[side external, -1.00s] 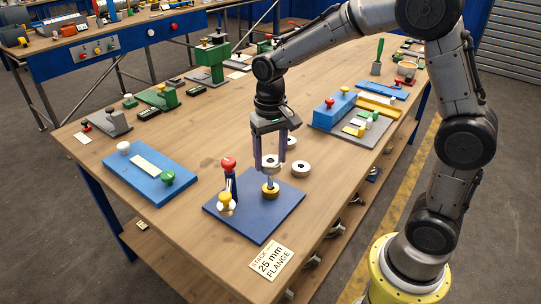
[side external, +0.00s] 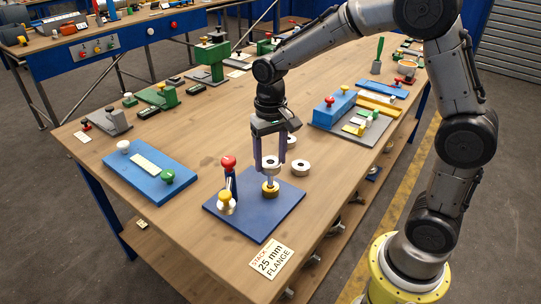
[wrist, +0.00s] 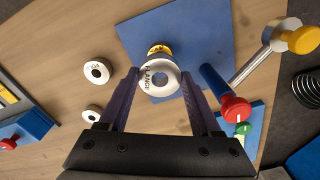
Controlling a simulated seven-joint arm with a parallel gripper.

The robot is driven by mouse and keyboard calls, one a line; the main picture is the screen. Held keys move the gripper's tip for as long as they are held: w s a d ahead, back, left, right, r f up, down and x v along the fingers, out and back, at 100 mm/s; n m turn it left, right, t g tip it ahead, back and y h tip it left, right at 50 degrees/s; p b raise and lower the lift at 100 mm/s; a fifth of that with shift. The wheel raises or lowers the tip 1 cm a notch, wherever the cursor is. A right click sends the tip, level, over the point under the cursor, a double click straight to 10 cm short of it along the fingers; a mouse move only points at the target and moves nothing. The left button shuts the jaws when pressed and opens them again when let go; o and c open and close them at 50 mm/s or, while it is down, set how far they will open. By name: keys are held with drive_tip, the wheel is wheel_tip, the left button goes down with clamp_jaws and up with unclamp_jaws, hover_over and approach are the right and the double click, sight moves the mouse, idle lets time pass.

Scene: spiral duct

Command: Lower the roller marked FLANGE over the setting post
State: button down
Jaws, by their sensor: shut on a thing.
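A white roller marked FLANGE (wrist: 159,76) is gripped between the two purple fingers of my gripper (wrist: 160,88). In the side view the roller (side external: 271,163) is held level above the blue plate (side external: 225,215). The setting post, with a yellow collar (side external: 270,189) at its foot, stands on that plate just below the roller. In the wrist view the collar (wrist: 159,49) shows beyond the roller's upper edge. The roller hides most of the post, and I cannot tell whether the post's tip is inside the bore.
Two other white rollers (wrist: 97,71) (wrist: 92,113) lie on the bench to the side.

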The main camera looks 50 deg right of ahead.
drive_tip(key=shift+f, duration=1.3)
idle(1.1)
unclamp_jaws()
idle(0.9)
drive_tip(key=shift+r, duration=4)
